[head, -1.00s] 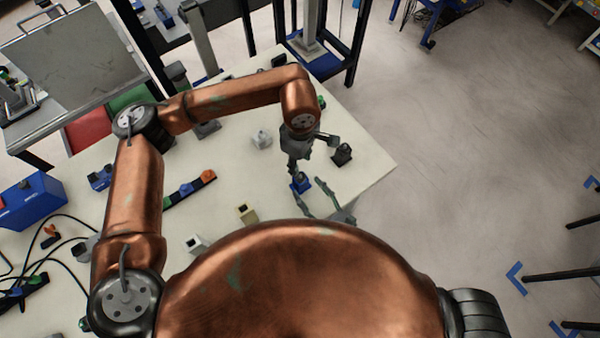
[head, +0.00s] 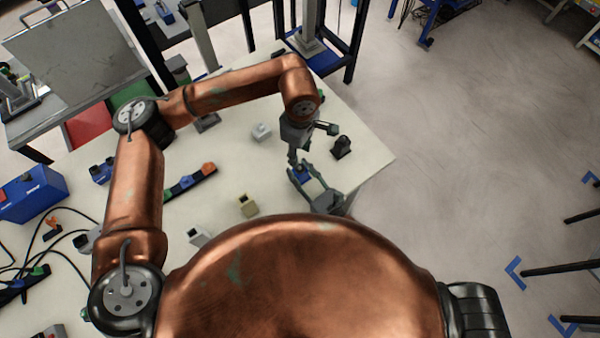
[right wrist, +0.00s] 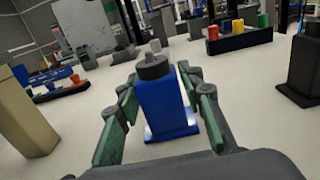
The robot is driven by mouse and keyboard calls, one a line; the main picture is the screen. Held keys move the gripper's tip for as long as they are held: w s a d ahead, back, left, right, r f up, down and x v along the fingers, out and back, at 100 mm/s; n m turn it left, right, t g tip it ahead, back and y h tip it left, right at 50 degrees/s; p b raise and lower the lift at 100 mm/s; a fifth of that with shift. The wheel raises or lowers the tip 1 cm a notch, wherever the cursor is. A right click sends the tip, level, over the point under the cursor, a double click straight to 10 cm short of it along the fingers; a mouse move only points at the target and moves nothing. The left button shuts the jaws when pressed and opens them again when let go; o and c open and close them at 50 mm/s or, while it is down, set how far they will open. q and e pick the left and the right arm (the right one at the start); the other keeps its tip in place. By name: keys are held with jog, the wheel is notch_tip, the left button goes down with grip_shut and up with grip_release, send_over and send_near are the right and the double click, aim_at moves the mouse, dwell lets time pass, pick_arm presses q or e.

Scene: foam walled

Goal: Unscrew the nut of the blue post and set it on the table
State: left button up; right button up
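The blue post (right wrist: 165,105) stands upright on a blue base, with a dark round nut (right wrist: 153,68) on top and a grey tip above it. In the head view the blue post (head: 302,175) is partly hidden by gripper fingers. My right gripper (head: 300,169) comes in low from the near side, one finger on each side of the post. Its green-padded fingers (right wrist: 160,85) look open, with narrow gaps to the post. My left gripper (head: 311,144) hangs just beyond the post, fingers spread and empty.
A black post (head: 342,147) stands right of the blue one, near the table's right edge. A white block (head: 261,132), a tan block (head: 247,205) and a rack of coloured pieces (head: 190,183) lie to the left. Bare table (head: 365,170) lies at the right corner.

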pick_arm(q)
jog(key=shift+s+r, duration=0.1)
jog(key=shift+s, duration=0.1)
pick_arm(e)
jog(key=shift+s+r, duration=0.1)
jog(key=shift+s, duration=0.1)
jog(key=c, duration=0.3)
pick_arm(q)
jog(key=shift+w, duration=0.15)
pick_arm(e)
jog(key=shift+w, duration=0.1)
jog(key=c, duration=0.3)
grip_shut()
